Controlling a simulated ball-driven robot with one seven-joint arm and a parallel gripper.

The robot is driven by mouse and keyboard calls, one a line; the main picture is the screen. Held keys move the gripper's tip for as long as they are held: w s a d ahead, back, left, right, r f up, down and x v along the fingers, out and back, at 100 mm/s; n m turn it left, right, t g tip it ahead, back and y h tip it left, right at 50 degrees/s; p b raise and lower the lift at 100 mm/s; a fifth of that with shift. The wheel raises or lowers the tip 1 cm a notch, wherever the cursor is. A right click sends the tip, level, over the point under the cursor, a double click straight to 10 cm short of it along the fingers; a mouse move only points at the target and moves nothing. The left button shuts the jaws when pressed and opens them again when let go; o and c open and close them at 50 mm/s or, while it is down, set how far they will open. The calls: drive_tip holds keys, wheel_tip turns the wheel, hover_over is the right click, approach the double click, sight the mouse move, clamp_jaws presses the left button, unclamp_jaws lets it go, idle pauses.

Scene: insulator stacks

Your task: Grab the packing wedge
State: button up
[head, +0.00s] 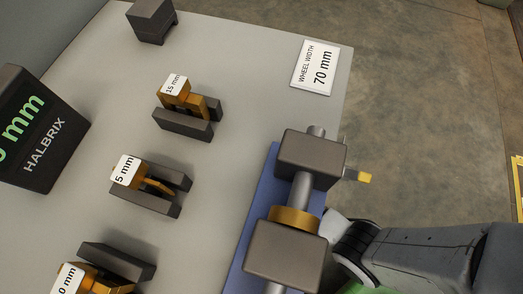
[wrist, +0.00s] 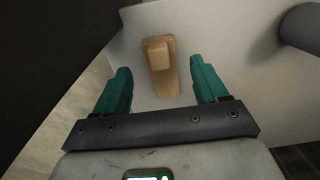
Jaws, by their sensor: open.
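A tan wooden piece, which looks like the packing wedge (wrist: 162,82), shows in the wrist view on a pale surface. It is long and narrow, with a raised block at its far end. My gripper (wrist: 160,66) is open, with one teal finger to the left of the wedge and one to the right. Gaps show on both sides, so neither finger appears to touch it. How far the fingertips are above or short of it I cannot tell. In the head view I cannot make out the wedge or the gripper's fingers.
In the head view, a shaft with a brass ring (head: 294,219) runs through dark blocks (head: 285,254) on a blue base (head: 252,229), beside my arm. Labelled gauges stand in dark holders (head: 183,124) on the grey table (head: 225,60). A grey cylinder (wrist: 303,27) shows in the wrist view.

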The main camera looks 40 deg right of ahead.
wheel_tip(320, 180, down, 3)
drive_tip(key=shift+f+b, duration=0.15)
drive_tip(key=shift+b, duration=0.45)
clamp_jaws()
idle(0.3)
